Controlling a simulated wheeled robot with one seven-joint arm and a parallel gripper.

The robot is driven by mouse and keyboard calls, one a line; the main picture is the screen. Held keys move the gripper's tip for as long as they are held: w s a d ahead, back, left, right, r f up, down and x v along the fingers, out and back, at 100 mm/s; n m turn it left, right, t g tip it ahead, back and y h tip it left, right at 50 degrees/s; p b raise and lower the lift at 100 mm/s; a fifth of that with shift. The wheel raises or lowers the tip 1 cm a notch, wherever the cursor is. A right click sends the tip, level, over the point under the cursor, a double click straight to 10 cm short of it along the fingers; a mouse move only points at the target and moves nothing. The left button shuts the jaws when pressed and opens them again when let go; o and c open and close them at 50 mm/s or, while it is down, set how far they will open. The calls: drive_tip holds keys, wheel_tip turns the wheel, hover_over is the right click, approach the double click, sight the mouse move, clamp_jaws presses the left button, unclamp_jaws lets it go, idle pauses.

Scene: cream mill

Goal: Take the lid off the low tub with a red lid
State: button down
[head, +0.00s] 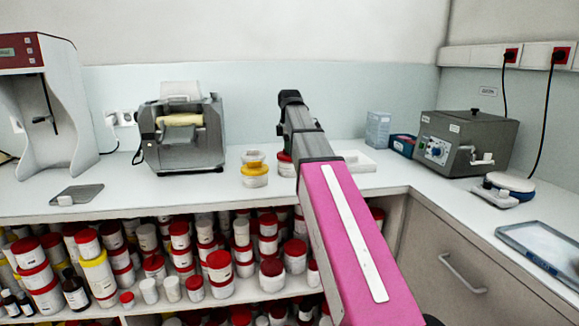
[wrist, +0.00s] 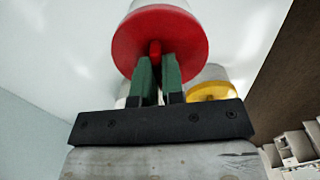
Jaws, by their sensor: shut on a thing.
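The low tub with a red lid (head: 286,170) stands on the counter in the head view, partly hidden behind my arm. In the wrist view its red lid (wrist: 188,50) is a round disc with a small red knob at the middle, and the white tub body (wrist: 190,4) shows beyond it. My gripper (wrist: 157,62) has its two green fingers close together on the lid's knob. The lid appears to be on the tub; I cannot tell whether there is a gap. In the head view the fingers are hidden by my arm.
Yellow-lidded tubs (head: 254,171) stand just left of the red-lidded tub; one also shows in the wrist view (wrist: 212,91). A grey roller machine (head: 180,135) is farther left. A white tray (head: 356,161) lies right of my arm.

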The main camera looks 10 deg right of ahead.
drive_tip(key=shift+r, duration=1.5)
